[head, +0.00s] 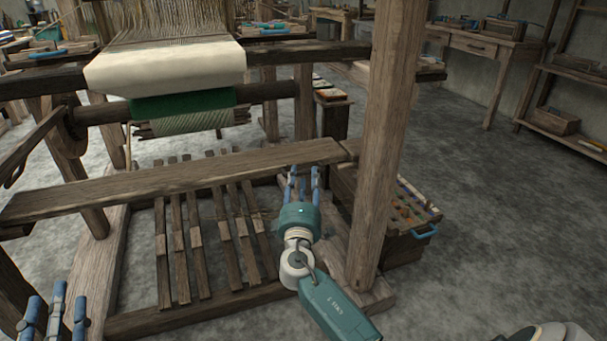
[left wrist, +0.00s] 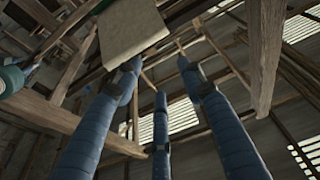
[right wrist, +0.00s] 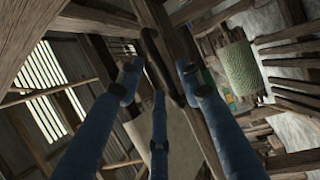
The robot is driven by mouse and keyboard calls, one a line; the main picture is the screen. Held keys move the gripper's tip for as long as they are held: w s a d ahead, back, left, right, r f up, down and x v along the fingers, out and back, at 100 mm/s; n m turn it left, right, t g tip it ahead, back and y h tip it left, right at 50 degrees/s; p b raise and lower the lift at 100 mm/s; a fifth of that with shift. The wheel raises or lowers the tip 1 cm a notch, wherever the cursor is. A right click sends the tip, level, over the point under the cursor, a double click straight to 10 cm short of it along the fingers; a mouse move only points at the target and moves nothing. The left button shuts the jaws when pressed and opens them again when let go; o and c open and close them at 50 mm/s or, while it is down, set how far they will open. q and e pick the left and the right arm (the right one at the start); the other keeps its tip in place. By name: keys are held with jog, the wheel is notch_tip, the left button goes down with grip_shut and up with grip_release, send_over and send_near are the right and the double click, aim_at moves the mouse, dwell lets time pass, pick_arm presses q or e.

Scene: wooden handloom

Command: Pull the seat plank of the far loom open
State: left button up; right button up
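The seat plank (head: 160,185) is a long weathered board crossing the front of the loom. It runs from the left edge to the right post (head: 388,130). My right gripper (head: 303,170) is upright at the plank's near edge, close to its right end. Its blue fingers are spread, and they overlap the plank in the head view; I cannot tell whether they touch it. The right wrist view also shows these fingers apart (right wrist: 160,72), with wooden beams beyond them. My left gripper (head: 55,305) is open and empty at the lower left, well in front of the plank.
Treadles (head: 180,245) lie below the plank. A cream cloth roll (head: 165,68) and green cloth (head: 185,102) hang behind it. A wooden box with a blue handle (head: 400,215) stands right of the post. Workbenches stand at the back.

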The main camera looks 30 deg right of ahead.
aim_at(304, 173)
pick_arm(q)
jog(key=shift+s+r+t+h, duration=0.15)
jog(key=shift+r+t, duration=0.05)
jog(key=shift+r, duration=0.35)
jog(key=shift+s+r+t+h, duration=0.15)
jog(key=shift+r+t, duration=0.05)
jog(key=shift+r, duration=0.3)
pick_arm(e)
jog(key=shift+x, duration=1.5)
jog(key=shift+c, duration=0.5)
grip_shut()
